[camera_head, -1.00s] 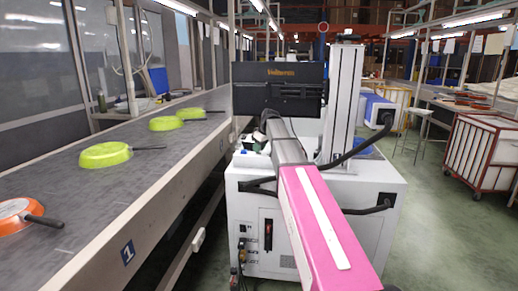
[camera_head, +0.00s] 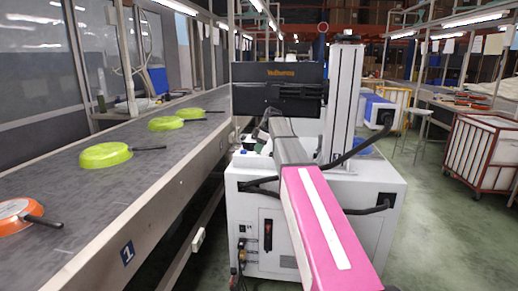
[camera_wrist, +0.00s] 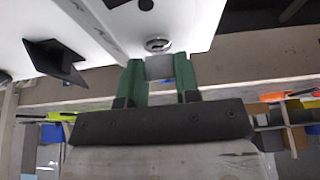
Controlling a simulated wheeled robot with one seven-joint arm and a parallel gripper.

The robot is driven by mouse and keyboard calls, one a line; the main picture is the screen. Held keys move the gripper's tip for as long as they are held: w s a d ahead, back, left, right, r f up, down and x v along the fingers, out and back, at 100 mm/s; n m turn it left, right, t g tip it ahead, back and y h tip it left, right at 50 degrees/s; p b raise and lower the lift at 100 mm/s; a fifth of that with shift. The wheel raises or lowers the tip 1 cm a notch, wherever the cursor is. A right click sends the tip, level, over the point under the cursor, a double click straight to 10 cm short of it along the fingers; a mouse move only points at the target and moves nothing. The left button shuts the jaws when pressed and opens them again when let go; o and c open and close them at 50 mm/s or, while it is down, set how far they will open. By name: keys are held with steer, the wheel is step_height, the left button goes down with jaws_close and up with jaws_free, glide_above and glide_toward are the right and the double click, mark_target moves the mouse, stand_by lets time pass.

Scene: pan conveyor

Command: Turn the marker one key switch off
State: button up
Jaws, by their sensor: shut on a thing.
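The marker machine is a white cabinet (camera_head: 315,225) with a dark head unit bearing orange lettering (camera_head: 280,75). In the wrist view, a round silver key switch (camera_wrist: 158,44) sits at the edge of its white panel (camera_wrist: 190,22). My gripper (camera_wrist: 159,64) has green fingers, which are closed on a small grey piece (camera_wrist: 159,69) right at the key switch; it looks like the key. Whether the piece is seated in the switch is hard to tell. In the head view, my pink arm reaches over the cabinet, and my fingers are too small to make out there.
A conveyor (camera_head: 90,195) runs along the left, carrying green pans (camera_head: 105,155) and an orange pan (camera_head: 18,213). A red-framed cart (camera_head: 482,155) stands right on open floor.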

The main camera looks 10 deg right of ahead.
stand_by(0.3)
steer(key=o, duration=0.9)
steer(key=v, duration=0.5)
steer(key=s+d, duration=0.1)
steer(key=d, duration=0.2)
steer(key=s+d, duration=0.1)
steer(key=d, duration=0.3)
steer(key=s+d, duration=0.1)
steer(key=d, duration=0.3)
steer(key=shift+s+d, duration=0.25)
